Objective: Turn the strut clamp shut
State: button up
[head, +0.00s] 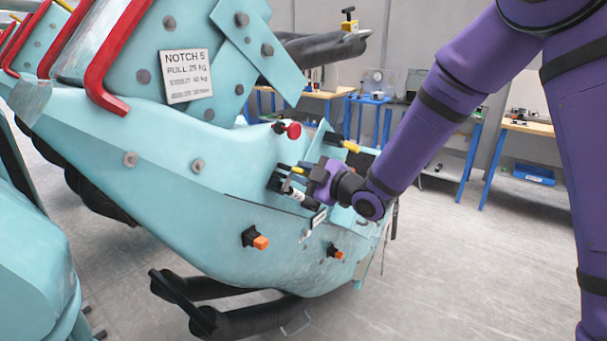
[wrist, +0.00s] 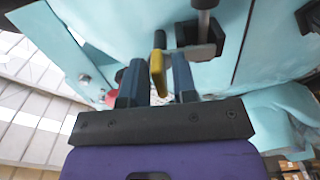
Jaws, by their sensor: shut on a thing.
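The handle joins a black clamp block (wrist: 205,38), through which a grey rod (wrist: 204,12) runs; I take these as the strut clamp and strut. In the head view, my gripper hides most of this clamp. I cannot tell how far the clamp is turned.
A red knob (head: 293,130) stands just above my gripper, and another yellow handle (head: 351,146) is at its upper right. Two orange-tipped black knobs (head: 261,242) (head: 336,254) stick out below. Blue-legged workbenches (head: 525,127) stand behind.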

jog(key=shift+f, duration=0.1)
dwell(0.3)
jog(key=o, duration=0.6)
jog(key=shift+o, duration=0.2)
jog(key=shift+d, duration=0.1)
jog(key=v, duration=1)
jog(key=shift+s+d, duration=0.25)
jog(key=shift+s, duration=0.05)
